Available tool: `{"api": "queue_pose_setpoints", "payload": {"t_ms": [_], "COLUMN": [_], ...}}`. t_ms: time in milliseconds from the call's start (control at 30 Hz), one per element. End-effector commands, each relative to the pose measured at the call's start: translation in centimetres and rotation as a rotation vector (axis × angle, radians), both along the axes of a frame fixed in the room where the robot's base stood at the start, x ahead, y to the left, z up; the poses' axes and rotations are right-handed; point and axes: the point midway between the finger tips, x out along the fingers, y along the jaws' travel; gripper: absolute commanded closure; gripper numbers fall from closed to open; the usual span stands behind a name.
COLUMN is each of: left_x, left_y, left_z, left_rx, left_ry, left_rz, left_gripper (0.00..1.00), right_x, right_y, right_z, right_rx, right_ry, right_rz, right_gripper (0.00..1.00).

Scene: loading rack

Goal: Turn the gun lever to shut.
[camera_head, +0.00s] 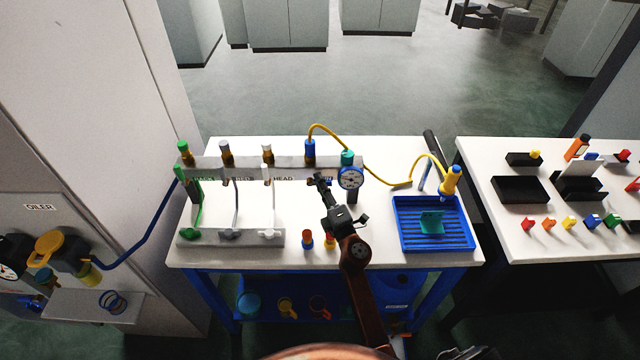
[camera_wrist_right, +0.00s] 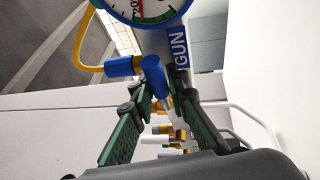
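The rack's manifold bar (camera_head: 220,165) runs along the back of the white table. The blue gun lever (camera_wrist_right: 154,76) shows in the right wrist view, beside the GUN label (camera_wrist_right: 180,50). In the head view my right gripper hides the lever. My right gripper (camera_head: 321,181) is at the bar's right end, left of the round gauge. In the right wrist view its green fingers (camera_wrist_right: 162,88) are apart, with the lever in front of and between their tips. Whether a finger touches the lever I cannot tell. My left gripper is not in view.
The gauge (camera_head: 350,178) is close on the gripper's right. A yellow hose (camera_head: 387,183) leads to a yellow spray gun (camera_head: 452,180) by a blue tray (camera_head: 399,247). Green, grey and white levers are left.

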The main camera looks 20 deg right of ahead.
Motion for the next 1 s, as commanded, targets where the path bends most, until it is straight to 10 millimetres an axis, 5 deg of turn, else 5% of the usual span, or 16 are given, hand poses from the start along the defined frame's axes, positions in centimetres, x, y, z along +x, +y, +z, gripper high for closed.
{"api": "queue_pose_setpoints", "payload": {"t_ms": [200,533,1000], "left_x": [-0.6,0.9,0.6], "left_y": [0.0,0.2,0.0], "left_z": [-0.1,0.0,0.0], "left_rx": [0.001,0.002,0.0], "left_ry": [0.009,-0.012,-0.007], "left_rz": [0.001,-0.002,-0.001], "left_gripper": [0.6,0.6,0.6], "right_x": [-0.1,-0.5,-6.8], "right_y": [-0.2,-0.3,-0.3], "right_z": [0.0,-0.1,-1.2], "right_rx": [-0.001,0.0,0.001], "right_ry": [0.0,0.0,0.0], "right_rz": [-0.002,-0.003,-0.003], "right_gripper": [0.69,0.69,0.69]}}
